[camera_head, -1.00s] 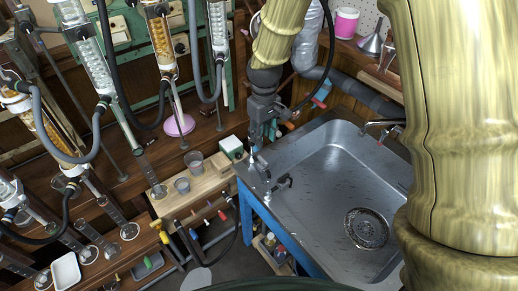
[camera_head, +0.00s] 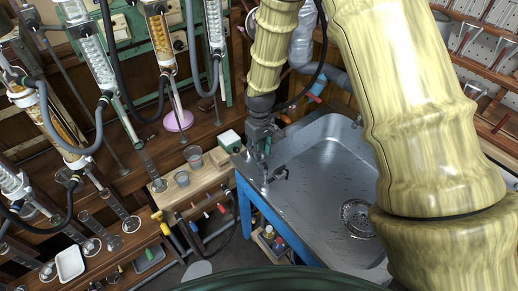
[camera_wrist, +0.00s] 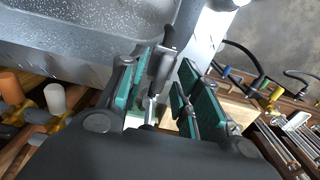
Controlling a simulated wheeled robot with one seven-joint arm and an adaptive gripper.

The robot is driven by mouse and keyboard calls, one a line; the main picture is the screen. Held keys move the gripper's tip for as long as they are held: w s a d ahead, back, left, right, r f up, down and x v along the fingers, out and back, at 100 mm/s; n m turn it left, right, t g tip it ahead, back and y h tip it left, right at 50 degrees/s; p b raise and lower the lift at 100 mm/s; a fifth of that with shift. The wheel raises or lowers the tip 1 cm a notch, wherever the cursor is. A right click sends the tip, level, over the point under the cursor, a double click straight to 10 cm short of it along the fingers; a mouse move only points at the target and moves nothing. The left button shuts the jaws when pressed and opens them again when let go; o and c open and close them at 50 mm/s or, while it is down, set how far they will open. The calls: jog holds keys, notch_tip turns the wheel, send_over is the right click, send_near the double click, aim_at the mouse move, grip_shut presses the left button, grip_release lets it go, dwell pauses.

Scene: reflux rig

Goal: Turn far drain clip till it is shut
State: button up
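A dark grey clip lever with a metal stem (camera_wrist: 164,66) stands between the two green-padded fingers of my gripper (camera_wrist: 166,78) in the wrist view. The fingers are apart, with a visible gap on the lever's right side; whether the left pad touches it I cannot tell. In the head view my gripper (camera_head: 261,150) points down at the left rim of the steel sink (camera_head: 318,178). A small dark clip (camera_head: 280,173) shows on that rim, just right of the fingertips. I cannot tell whether it is the same one, and its open or shut position is unclear.
A wooden bench (camera_head: 172,196) with beakers and a white-green box (camera_head: 230,140) stands left of the sink. Glass columns with hoses (camera_head: 160,48) hang at upper left. The sink basin is empty.

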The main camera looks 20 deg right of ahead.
jog(key=shift+s+r, duration=0.15)
jog(key=shift+s, duration=0.05)
jog(key=shift+a, duration=0.1)
grip_shut()
jog(key=shift+m, duration=0.3)
jog(key=m+p, duration=0.2)
jog(key=m, duration=0.1)
jog(key=shift+m, duration=0.3)
jog(key=m+p, duration=0.1)
jog(key=m, duration=0.4)
jog(key=shift+p, duration=0.35)
jog(key=m+p, duration=0.1)
jog(key=m, duration=0.3)
jog(key=shift+m, duration=0.4)
jog(key=m+p, duration=0.2)
jog(key=m, duration=0.2)
jog(key=shift+m, duration=0.4)
